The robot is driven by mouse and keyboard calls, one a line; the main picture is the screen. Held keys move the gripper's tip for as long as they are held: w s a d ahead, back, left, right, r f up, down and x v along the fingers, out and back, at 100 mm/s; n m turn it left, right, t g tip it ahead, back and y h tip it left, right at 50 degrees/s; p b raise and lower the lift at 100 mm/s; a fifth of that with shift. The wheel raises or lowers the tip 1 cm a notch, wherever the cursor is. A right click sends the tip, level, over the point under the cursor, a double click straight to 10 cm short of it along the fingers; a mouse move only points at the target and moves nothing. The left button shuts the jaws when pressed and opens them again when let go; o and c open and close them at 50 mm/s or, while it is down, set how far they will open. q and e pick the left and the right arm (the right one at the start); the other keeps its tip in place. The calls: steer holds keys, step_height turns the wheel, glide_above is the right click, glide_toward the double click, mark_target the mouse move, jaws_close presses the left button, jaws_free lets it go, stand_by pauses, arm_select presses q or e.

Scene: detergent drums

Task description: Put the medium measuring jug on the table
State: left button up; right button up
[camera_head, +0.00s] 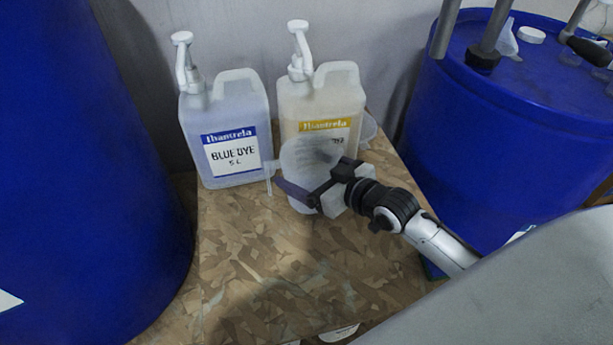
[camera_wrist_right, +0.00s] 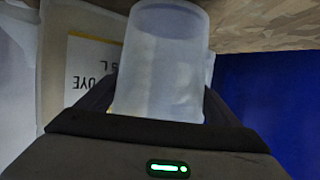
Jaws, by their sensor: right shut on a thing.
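A translucent white measuring jug (camera_head: 305,160) is held in my right gripper (camera_head: 318,192), in front of the yellow-labelled dye bottle in the head view. In the right wrist view the jug (camera_wrist_right: 165,65) sits between the two fingers of the right gripper (camera_wrist_right: 160,110), which are shut on it. The wood-chip-patterned table (camera_head: 285,270) lies below. I cannot tell whether the jug's bottom touches the table. My left gripper is not in view.
A blue dye bottle (camera_head: 228,130) and a yellow-labelled bottle (camera_head: 322,100), both with pumps, stand at the table's back. Large blue drums stand left (camera_head: 85,180) and right (camera_head: 500,120). Another clear vessel (camera_head: 368,130) is partly hidden behind the yellow-labelled bottle. The table's front is clear.

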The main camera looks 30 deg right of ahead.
steer(key=shift+f, duration=0.8)
steer(key=o, duration=1.1)
steer(key=shift+f, duration=0.15)
steer(key=shift+r, duration=0.2)
steer(key=p+v, duration=0.1)
steer(key=v, duration=1.1)
steer(key=shift+p, duration=0.4)
steer(key=shift+f, duration=0.1)
